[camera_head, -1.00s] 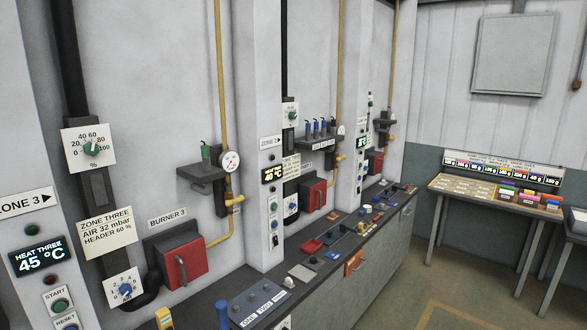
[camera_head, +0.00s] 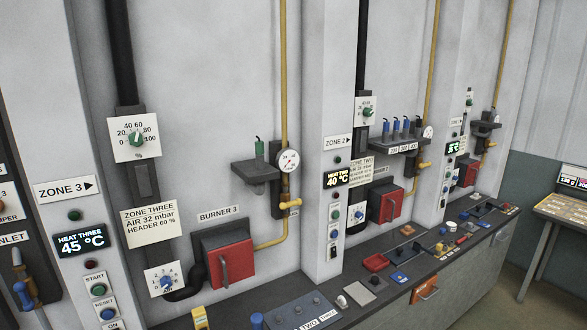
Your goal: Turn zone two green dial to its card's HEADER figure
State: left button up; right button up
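The zone two green dial (camera_head: 368,112) is on a small white scale plate on the black pipe, beyond the ZONE 2 sign (camera_head: 338,142). Its pointer is too small to read. The zone two card (camera_head: 361,171) hangs below it, partly hidden by the pillar's edge; its HEADER figure is too small to read. Nearer, the zone three green dial (camera_head: 135,139) sits on a 0 to 100 % plate above the ZONE THREE card (camera_head: 149,223), which reads AIR 32 mbar, HEADER 60 %. Neither gripper is in view.
A dark counter (camera_head: 385,310) with small tools and parts runs along the wall under the panels. Red burner boxes (camera_head: 228,259) and a shelf (camera_head: 257,171) stick out from the wall. A table (camera_head: 566,207) stands at the far right, with open floor before it.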

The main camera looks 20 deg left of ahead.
aim_at(368, 112)
jog(key=u, duration=0.15)
jog(key=i, duration=0.15)
jog(key=u, duration=0.1)
jog(key=k, duration=0.5)
jog(key=z, duration=0.75)
jog(key=i, duration=1.2)
jog(key=u, duration=0.5)
jog(key=i, duration=0.7)
jog(key=u, duration=0.7)
